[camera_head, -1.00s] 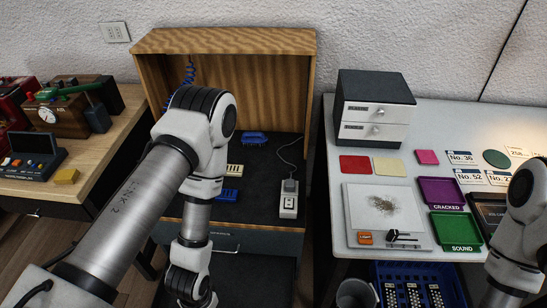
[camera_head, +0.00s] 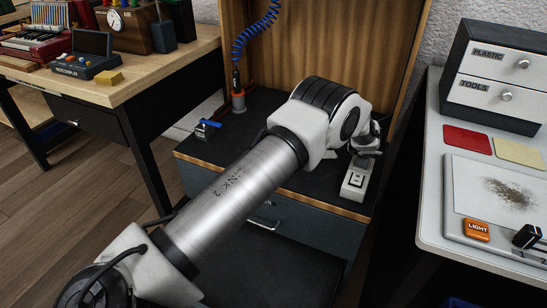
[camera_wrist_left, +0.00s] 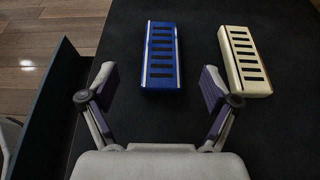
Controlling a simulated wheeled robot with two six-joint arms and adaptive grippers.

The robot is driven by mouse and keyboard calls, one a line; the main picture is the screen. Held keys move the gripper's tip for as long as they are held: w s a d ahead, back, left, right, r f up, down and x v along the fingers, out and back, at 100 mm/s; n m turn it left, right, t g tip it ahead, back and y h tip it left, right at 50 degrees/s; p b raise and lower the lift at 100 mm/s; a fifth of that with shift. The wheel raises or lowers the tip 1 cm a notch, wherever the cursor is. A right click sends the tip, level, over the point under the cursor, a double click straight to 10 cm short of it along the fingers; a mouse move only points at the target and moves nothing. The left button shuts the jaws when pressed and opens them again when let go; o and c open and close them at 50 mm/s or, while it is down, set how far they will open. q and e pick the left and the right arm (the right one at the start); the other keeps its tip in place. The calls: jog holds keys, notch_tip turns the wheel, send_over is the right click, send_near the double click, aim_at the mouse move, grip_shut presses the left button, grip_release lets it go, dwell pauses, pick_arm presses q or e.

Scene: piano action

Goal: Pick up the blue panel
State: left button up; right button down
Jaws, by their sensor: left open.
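The blue panel (camera_wrist_left: 161,56), with a column of dark slots, lies on a black surface in the left wrist view. A cream panel (camera_wrist_left: 245,60) of like shape lies to its right. My left gripper (camera_wrist_left: 158,80) is open and empty. Its two fingers are spread to either side of the blue panel's near end, and I cannot tell how high above it they are. In the head view my left arm hides both panels. My right gripper is not in view.
A white switch box (camera_head: 357,179) stands on the bench near my left arm. The dark bench top (camera_wrist_left: 285,130) around the panels is clear.

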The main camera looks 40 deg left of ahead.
pick_arm(q)
jog(key=shift+w+a+f, duration=0.1)
jog(key=shift+w+f, duration=0.05)
jog(key=shift+f, duration=0.4)
jog(key=b+x, duration=0.1)
jog(key=x, duration=0.2)
jog(key=b+x, duration=0.2)
jog(key=x, duration=0.2)
jog(key=shift+f, duration=0.45)
jog(key=shift+a, duration=0.1)
jog(key=shift+r, duration=0.1)
jog(key=shift+c, duration=0.3)
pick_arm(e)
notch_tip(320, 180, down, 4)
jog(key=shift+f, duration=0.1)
pick_arm(q)
jog(key=c, duration=1.3)
